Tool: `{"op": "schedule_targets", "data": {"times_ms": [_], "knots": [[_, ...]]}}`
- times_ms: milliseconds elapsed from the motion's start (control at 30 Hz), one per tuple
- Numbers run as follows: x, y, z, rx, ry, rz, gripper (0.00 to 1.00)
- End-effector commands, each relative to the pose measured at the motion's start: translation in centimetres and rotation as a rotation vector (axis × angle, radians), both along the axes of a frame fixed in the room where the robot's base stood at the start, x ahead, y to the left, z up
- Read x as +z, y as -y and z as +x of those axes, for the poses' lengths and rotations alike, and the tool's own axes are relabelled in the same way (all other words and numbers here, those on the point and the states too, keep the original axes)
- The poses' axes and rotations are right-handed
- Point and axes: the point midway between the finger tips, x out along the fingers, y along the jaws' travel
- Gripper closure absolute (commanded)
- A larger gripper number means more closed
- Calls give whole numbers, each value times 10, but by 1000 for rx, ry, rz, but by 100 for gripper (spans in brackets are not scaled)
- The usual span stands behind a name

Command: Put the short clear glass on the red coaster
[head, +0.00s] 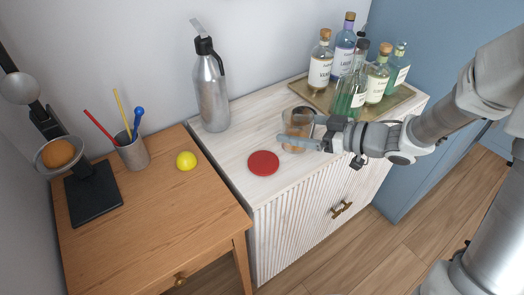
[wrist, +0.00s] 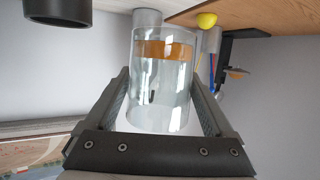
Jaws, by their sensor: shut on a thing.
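The short clear glass (head: 297,127) is between the fingers of my gripper (head: 300,132), over the white cabinet top, right of the red coaster. In the wrist view the glass (wrist: 160,92) fills the space between the two fingers of my gripper (wrist: 160,100), which is shut on it. An amber-brown band shows in the glass; I cannot tell if it is inside or seen through it. I cannot tell whether the glass touches the cabinet top. The red coaster (head: 263,163) lies flat near the cabinet's front left edge, with nothing on it.
A steel flask (head: 210,90) stands behind the coaster. Several bottles (head: 348,88) stand on a tray (head: 322,103) at the back right. The wooden table (head: 150,225) at left holds a yellow ball (head: 186,161), a pen cup (head: 133,153) and a scale-like stand (head: 92,192).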

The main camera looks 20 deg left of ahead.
Motion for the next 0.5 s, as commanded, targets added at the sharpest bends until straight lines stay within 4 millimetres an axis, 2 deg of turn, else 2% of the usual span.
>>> {"op": "schedule_targets", "data": {"times_ms": [33,233,333,500], "knots": [[-11,-14,-1,6,-4,1,90],[-35,-56,1,5,-1,1,90],[-43,-70,3,2,-1,1,90],[-49,-80,3,0,0,1,90]]}}
